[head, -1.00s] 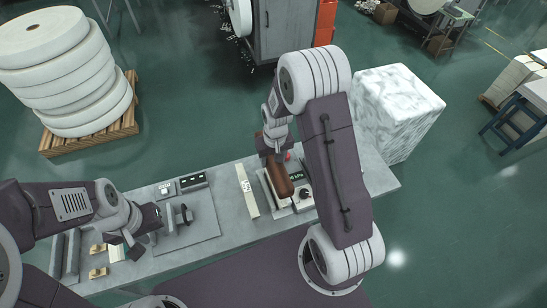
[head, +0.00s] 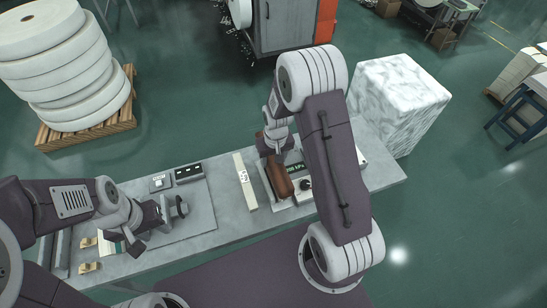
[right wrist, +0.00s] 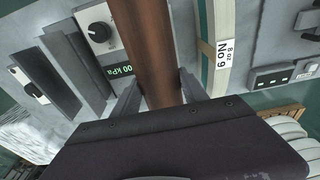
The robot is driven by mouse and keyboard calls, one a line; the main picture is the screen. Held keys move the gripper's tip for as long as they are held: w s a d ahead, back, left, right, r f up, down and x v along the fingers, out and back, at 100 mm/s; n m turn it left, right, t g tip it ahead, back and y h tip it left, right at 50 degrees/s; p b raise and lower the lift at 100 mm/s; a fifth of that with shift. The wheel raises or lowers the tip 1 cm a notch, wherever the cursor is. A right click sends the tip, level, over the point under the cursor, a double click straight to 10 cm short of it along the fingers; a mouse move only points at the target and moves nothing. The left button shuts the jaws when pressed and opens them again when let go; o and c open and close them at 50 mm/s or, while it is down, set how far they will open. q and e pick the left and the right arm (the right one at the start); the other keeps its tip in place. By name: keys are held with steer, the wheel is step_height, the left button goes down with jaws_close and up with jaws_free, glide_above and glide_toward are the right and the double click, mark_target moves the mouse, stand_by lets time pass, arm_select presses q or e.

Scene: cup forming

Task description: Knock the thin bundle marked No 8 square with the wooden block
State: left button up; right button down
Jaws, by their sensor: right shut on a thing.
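My right gripper (right wrist: 157,92) is shut on a brown wooden block (right wrist: 147,45). The block also shows in the head view (head: 280,182), partly under my right wrist. A thin pale bundle (head: 245,182) lies on the bench just left of the block in the head view. In the right wrist view a thin bundle (right wrist: 207,45) with a green edge lies right of the block, apart from it. Its white label (right wrist: 223,52) seems to read No 9, not No 8. My left gripper (head: 137,236) is over the left of the bench, apart from these; its finger gap is unclear.
A kPa display (right wrist: 119,70) and a black knob (right wrist: 99,32) are beside the block. A dark socket unit (head: 188,173) and a small labelled box (head: 160,182) stand at the bench's back edge. The grey plate (head: 195,222) has bare room.

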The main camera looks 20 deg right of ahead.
steer(key=shift+p, duration=0.35)
step_height(320, 180, up, 4)
steer(key=p, duration=0.3)
steer(key=shift+f, duration=0.25)
steer(key=shift+f, duration=0.1)
step_height(320, 180, down, 4)
steer(key=b, duration=0.3)
step_height(320, 180, up, 4)
steer(key=p, duration=0.3)
steer(key=shift+r+p, duration=0.25)
steer(key=shift+p, duration=0.15)
steer(key=shift+f, duration=0.1)
steer(key=shift+f, duration=0.1)
